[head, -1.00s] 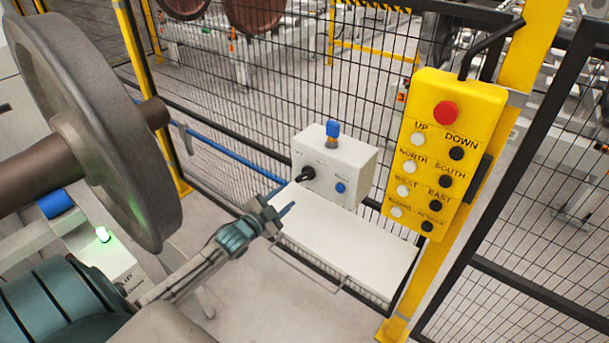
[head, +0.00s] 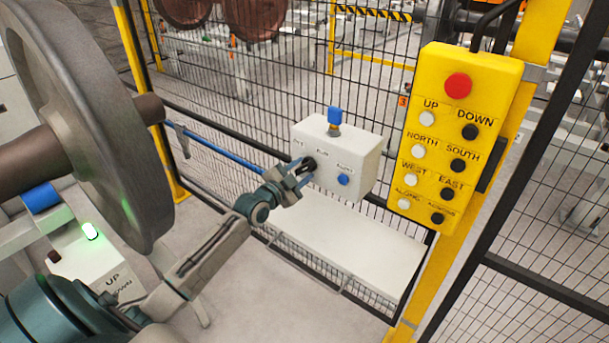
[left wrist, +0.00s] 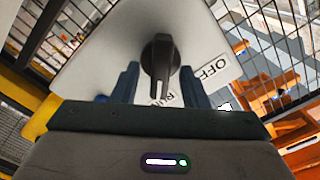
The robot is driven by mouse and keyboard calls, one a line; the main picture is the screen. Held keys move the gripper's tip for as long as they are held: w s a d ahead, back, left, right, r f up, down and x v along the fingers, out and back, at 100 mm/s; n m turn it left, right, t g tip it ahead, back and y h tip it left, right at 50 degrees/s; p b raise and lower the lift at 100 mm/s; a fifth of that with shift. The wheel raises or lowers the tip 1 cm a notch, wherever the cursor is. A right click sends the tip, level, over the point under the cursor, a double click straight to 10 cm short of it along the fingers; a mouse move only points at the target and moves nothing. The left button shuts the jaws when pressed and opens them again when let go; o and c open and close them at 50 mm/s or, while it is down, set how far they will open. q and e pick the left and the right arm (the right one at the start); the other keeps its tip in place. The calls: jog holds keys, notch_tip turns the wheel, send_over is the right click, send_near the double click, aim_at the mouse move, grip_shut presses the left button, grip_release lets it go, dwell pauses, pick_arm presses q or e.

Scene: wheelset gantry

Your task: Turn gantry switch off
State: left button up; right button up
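The gantry switch is a black rotary knob (left wrist: 160,58) on the front of a white control box (head: 358,160). In the left wrist view the knob stands between the two fingers of my left gripper (left wrist: 160,84), with a gap visible on both sides. An "OFF" label (left wrist: 211,69) is to the right of the knob, and a partly hidden label is below it. In the head view my left gripper (head: 294,176) is at the box's left side, its fingers open around the knob, which they partly cover. My right gripper is not in view.
A blue button (head: 343,180) and a blue-topped lamp (head: 334,117) are on the same box. A yellow pendant (head: 455,135) with a red button hangs to the right. Mesh fence stands behind. A large wheel (head: 95,120) is at the left.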

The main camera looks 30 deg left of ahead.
pick_arm(q)
jog(key=shift+w, duration=0.9)
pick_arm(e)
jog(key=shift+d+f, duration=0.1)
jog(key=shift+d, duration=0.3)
pick_arm(q)
jog(key=c, duration=0.7)
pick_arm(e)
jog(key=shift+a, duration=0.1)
